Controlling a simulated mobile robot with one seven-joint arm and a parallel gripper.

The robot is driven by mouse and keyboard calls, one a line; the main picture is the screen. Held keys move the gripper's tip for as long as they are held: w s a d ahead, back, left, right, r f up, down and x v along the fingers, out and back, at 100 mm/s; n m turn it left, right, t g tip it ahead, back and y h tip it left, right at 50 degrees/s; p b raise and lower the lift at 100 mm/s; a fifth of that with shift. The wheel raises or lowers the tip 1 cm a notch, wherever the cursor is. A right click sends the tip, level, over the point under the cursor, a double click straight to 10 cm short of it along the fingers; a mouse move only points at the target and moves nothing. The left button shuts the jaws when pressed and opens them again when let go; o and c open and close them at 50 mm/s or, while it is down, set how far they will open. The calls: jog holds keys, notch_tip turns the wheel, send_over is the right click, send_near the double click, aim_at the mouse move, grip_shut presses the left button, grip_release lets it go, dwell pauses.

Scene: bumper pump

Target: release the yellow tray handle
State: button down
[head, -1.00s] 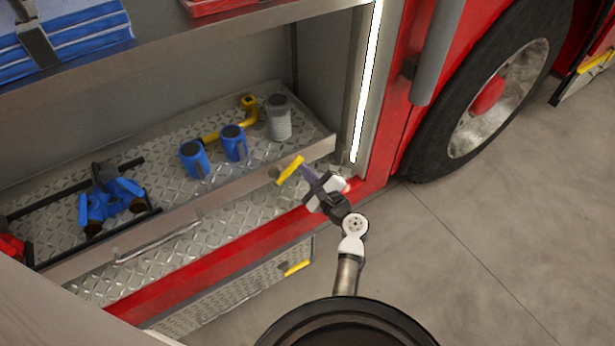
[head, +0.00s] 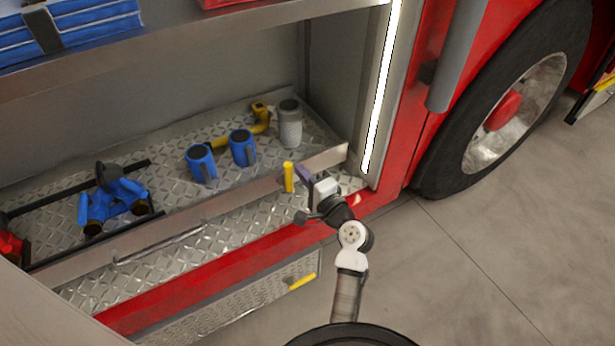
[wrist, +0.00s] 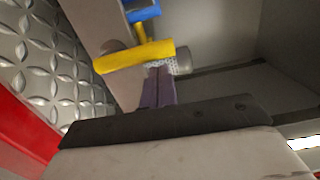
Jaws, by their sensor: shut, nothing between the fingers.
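The yellow tray handle (head: 289,177) sits on the front lip of the metal tray (head: 185,220), near its right end. It stands upright in the head view. In the wrist view the handle (wrist: 135,56) is a yellow bar lying across the picture, just beyond my fingertips. My gripper (head: 303,173) is just right of the handle. In the wrist view its purple fingers (wrist: 158,84) are together with nothing between them. The fingertips are very close to the handle; I cannot tell whether they touch it.
On the tray stand two blue cylinders (head: 201,163), a grey cylinder (head: 290,125), a yellow pipe fitting (head: 258,124) and a blue fitting (head: 110,203). A lit strip (head: 380,90) and red post edge the compartment on the right. Open floor (head: 470,270) lies lower right.

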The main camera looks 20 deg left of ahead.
jog(key=shift+s+a+r+n, duration=0.1)
jog(key=shift+s+a+n, duration=0.05)
jog(key=shift+n, duration=0.35)
dwell(0.4)
